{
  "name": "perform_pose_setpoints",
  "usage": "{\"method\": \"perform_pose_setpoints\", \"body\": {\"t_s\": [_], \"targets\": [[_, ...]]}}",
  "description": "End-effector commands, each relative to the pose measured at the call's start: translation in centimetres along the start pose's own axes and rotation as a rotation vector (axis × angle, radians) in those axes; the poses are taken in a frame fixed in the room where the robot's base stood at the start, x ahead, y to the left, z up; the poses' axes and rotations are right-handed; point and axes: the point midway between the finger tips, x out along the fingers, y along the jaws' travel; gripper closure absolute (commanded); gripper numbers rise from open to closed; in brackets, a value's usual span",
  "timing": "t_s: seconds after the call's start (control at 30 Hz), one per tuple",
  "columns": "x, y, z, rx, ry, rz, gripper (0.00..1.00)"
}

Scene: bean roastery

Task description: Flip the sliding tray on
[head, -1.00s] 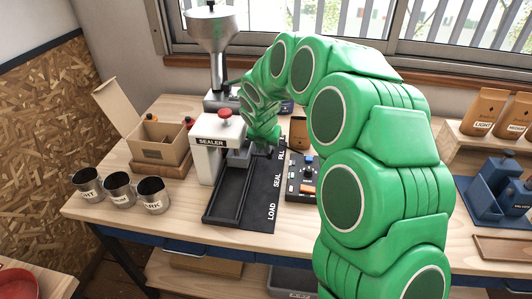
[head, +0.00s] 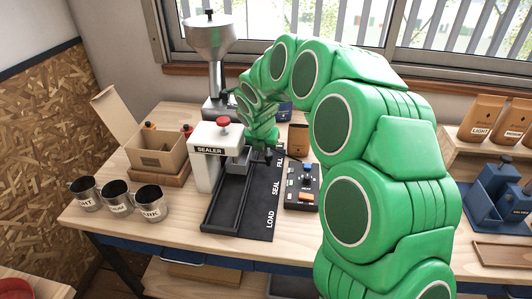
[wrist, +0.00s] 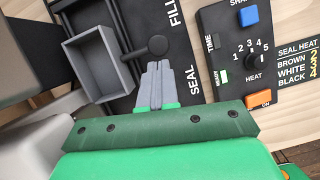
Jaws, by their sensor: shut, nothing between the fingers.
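The sliding tray (wrist: 103,72) is a grey open box on a dark track (head: 238,222) marked LOAD, SEAL and FILL. It sits beside the SEAL and FILL lettering, and part of it shows next to the sealer in the head view (head: 238,161). A black round knob (wrist: 157,46) on a short arm stands at its right side. My gripper (wrist: 157,66) is shut and empty, its fingertips right by the knob. I cannot tell whether they touch it. In the head view my gripper (head: 268,155) is small and partly hidden above the track.
The white sealer (head: 217,150) with a red knob stands left of the track. A control box (head: 303,187) with dial, blue button and orange switch (wrist: 260,98) is close on the right. Steel cups (head: 118,197) and a cardboard box (head: 158,152) stand left. A hopper (head: 211,42) rises behind.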

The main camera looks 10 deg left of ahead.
Motion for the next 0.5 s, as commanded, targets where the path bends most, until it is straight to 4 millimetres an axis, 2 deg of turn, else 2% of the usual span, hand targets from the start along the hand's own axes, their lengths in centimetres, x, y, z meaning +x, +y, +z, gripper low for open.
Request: {"method": "perform_pose_setpoints", "body": {"t_s": [0.1,0.3,0.5], "targets": [[-1.9,0.1,0.1,0.0,-0.004,0.004,1.0],[-4.4,0.0,0.1,0.002,-0.001,0.0,1.0],[-5.3,0.0,0.0,0.001,0.0,0.0,1.0]]}}
